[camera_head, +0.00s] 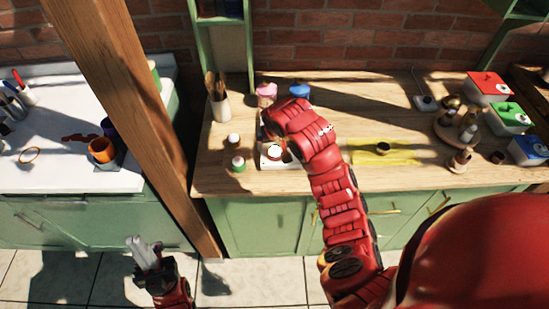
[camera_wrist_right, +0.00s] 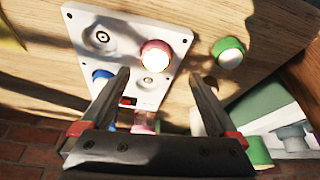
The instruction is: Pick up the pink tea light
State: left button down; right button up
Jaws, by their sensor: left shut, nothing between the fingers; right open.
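The pink tea light (camera_wrist_right: 155,55), with a pale, brightly lit top, stands on a white board with round recesses (camera_wrist_right: 120,32). In the head view, the pink tea light (camera_head: 274,153) shows just left of my right arm, on the white board (camera_head: 265,163). My right gripper (camera_wrist_right: 158,78) is open, its two fingertips apart on either side of a line below the tea light, with nothing between them. In the head view my right arm hides most of this gripper. My left gripper (camera_head: 147,254) is shut and empty, low in front of the cabinets.
A green tea light (camera_wrist_right: 228,50) stands beside the board; a pale-topped one (camera_head: 233,140) stands behind it. A blue item (camera_wrist_right: 103,78) is by the left finger. Pink (camera_head: 265,90) and blue (camera_head: 299,91) jars stand behind. A wooden post (camera_head: 130,110) rises left of the table.

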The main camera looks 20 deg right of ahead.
aim_at(275, 150)
jog(key=shift+w+d+f, duration=0.1)
jog(key=shift+f, duration=0.3)
jog(key=x, duration=0.1)
jog(key=p+x, duration=0.1)
jog(key=x, duration=0.2)
jog(key=shift+d+p, duration=0.25)
jog(key=shift+p, duration=0.15)
jog(key=shift+f, duration=0.25)
jog(key=c, duration=1.5)
jog(key=shift+o, duration=0.2)
jog(key=shift+r, duration=0.1)
